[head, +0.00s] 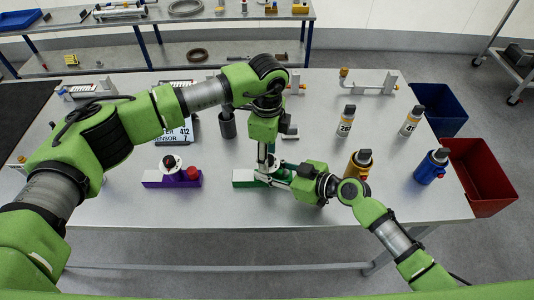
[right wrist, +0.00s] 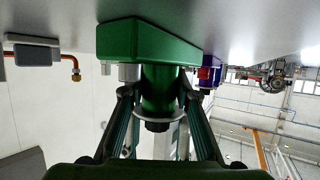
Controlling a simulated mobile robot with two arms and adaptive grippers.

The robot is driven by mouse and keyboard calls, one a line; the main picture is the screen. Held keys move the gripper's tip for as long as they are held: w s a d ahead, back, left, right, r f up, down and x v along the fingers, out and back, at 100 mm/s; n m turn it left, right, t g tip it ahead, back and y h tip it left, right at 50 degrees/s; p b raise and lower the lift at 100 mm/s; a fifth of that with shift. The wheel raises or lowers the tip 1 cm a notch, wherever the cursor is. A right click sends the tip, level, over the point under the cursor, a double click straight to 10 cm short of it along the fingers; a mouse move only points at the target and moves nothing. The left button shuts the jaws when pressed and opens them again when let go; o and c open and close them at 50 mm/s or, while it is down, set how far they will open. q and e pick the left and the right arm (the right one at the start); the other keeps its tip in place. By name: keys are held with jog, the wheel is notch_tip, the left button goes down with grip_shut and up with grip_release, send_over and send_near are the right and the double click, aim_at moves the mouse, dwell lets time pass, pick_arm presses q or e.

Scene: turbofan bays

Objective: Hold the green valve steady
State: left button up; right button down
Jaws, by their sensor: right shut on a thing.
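The green valve (head: 242,178) stands on the table in front of me, its green block flat on the surface and its upper part mostly hidden by my grippers. In the right wrist view, tilted upside down, its green block (right wrist: 145,40) and green cylindrical body (right wrist: 160,90) show. My right gripper (head: 278,174) reaches in from the right, and its two fingers (right wrist: 158,100) are shut on the body, one on each side. My left gripper (head: 267,160) points down from above, close over the valve. Its fingers are too small and covered to read.
A purple valve (head: 155,179) with a red knob stands to the left. Labelled bottles (head: 346,121), a yellow can (head: 357,164) and a blue can (head: 431,167) stand to the right. A red bin (head: 487,172) and a blue bin (head: 440,106) are beyond the table's right edge. The front strip is clear.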

pick_arm(q)
notch_tip(320, 180, up, 12)
dwell(0.5)
pick_arm(e)
jog(key=c, duration=1.5)
grip_release()
jog(key=shift+d, duration=0.1)
